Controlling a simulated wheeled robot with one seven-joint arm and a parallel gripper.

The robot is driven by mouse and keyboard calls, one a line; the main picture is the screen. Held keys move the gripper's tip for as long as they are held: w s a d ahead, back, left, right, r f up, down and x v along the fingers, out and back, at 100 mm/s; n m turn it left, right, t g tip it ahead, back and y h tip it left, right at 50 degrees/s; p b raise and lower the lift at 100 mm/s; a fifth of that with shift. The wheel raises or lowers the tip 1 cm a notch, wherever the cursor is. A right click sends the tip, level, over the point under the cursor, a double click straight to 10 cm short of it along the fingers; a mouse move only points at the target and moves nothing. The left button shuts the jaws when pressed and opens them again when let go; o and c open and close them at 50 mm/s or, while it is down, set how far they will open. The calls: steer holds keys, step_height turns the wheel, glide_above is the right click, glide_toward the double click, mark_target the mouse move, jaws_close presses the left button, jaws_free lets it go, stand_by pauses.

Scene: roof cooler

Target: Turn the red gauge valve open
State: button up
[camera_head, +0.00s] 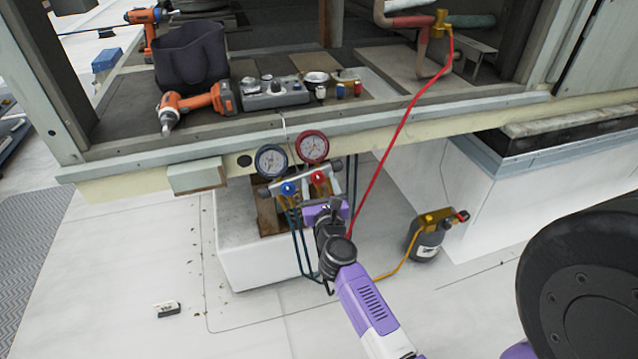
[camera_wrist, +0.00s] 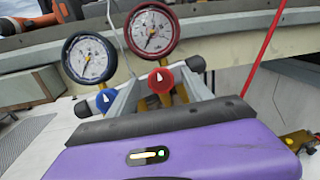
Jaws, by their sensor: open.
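The gauge manifold hangs below the cooler's open edge. Its red valve knob (camera_head: 318,177) carries a white mark and sits under the red-rimmed gauge (camera_head: 312,147). The red knob also shows in the wrist view (camera_wrist: 161,80), its mark pointing roughly up. The blue knob (camera_head: 288,188) is to its left, under the blue-rimmed gauge (camera_head: 271,161). My purple gripper (camera_head: 325,205) is just below and in front of the red knob, open. In the wrist view its purple body fills the bottom. The red knob appears beyond it; whether the fingers touch it cannot be told.
A red hose (camera_head: 396,131) runs from the manifold area up to brass fittings. A yellow hose leads to a dark canister (camera_head: 426,243) at the right. A drill (camera_head: 195,105) and tool bag (camera_head: 191,56) lie on the ledge above. Dark hoses hang around the manifold.

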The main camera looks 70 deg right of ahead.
jaws_close()
steer(key=shift+s+n, duration=0.1)
steer(key=shift+n, duration=0.2)
steer(key=n+t+y+p, duration=0.1)
steer(key=n, duration=0.2)
steer(key=n+t+y+p, duration=0.1)
steer(key=n, duration=0.2)
steer(key=shift+s+d+n, duration=0.15)
steer(key=shift+n, duration=0.25)
steer(key=shift+n+t+p, duration=0.4)
steer(key=shift+n, duration=0.2)
steer(key=n+y, duration=0.1)
steer(key=n, duration=0.1)
steer(key=n+y+p, duration=0.1)
steer(key=n, duration=0.1)
steer(key=shift+r+t, duration=0.1)
steer(key=shift+t, duration=0.2)
steer(key=n+y+p, duration=0.1)
steer(key=n, duration=0.2)
steer(key=n+y, duration=0.1)
steer(key=n, duration=0.2)
steer(key=shift+s+d+r+p, duration=0.1)
steer(key=shift+r+p, duration=0.05)
steer(key=shift+p, duration=0.25)
steer(key=n+p, duration=0.1)
steer(key=n, duration=0.1)
steer(key=n+g+y+p, duration=0.1)
steer(key=n, duration=0.2)
steer(key=shift+n+y, duration=0.3)
